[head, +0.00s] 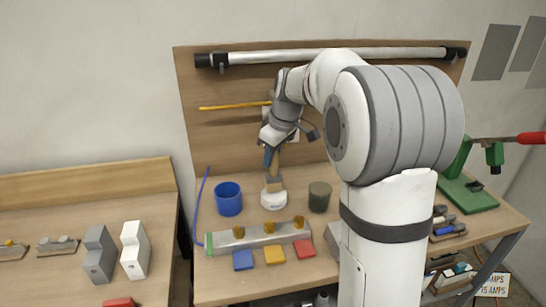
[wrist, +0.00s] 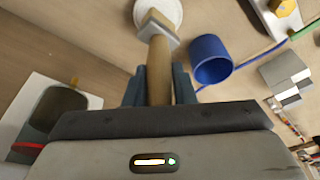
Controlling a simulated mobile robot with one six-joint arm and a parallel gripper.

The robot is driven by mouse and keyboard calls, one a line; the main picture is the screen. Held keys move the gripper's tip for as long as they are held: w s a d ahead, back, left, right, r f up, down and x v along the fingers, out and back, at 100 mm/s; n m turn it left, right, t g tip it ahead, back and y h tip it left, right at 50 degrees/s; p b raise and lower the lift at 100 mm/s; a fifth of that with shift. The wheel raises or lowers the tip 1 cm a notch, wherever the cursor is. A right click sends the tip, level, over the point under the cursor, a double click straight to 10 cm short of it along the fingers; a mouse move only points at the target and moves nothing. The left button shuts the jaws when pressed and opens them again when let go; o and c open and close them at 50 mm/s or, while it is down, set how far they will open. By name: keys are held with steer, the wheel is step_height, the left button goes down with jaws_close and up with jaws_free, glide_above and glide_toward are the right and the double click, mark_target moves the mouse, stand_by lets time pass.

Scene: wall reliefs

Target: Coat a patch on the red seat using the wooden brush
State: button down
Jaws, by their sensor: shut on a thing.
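My gripper (head: 271,157) is shut on the wooden brush (head: 275,180). In the wrist view the brush's wooden handle (wrist: 159,68) runs out between the two blue-grey fingers of my gripper (wrist: 158,86). The brush points down, its head at the mouth of a round white pot (head: 273,199); the pot shows partly at the top of the wrist view (wrist: 168,10). I cannot tell whether the bristles touch what is inside. The red seat (head: 304,249) is a flat red square at the front of the bench, right of a yellow one; I cannot make it out in the wrist view.
A blue cup (head: 228,199) stands left of the pot and a dark green cup (head: 319,197) right. A grey bar (head: 258,235) with several amber knobs lies between the pot and the blue (head: 243,260), yellow (head: 274,256) and red squares. A green press (head: 467,190) stands at right.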

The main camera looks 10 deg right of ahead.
steer(key=shift+r+p, duration=1.75)
steer(key=shift+r, duration=0.9)
